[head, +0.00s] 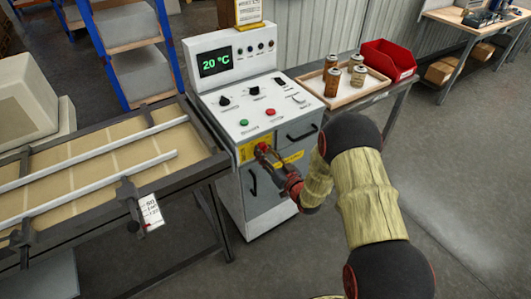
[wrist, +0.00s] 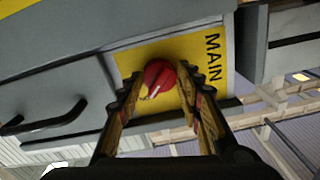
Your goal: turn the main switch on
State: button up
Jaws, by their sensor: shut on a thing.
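The main switch is a red rotary knob (wrist: 157,76) on a yellow plate (wrist: 213,80) marked MAIN. In the head view the knob (head: 262,148) and yellow plate (head: 246,153) are on the front of the white control cabinet (head: 228,108). My gripper (wrist: 158,88) has one finger on each side of the knob and is shut on it. The knob has a pale pointer mark on its face. In the head view my gripper (head: 270,157) reaches the cabinet front from the lower right and partly covers the knob.
The cabinet display (head: 214,62) reads 20 °C. Green (head: 243,125) and red (head: 270,112) buttons and black dials sit on the sloped panel above. A frame table (head: 90,165) stands left. A wooden tray (head: 345,97) with several cans and a red bin (head: 388,60) are right.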

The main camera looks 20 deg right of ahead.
dwell(0.3)
jog(key=o, duration=1.1)
jog(key=shift+o, duration=0.3)
jog(key=v, duration=1.2)
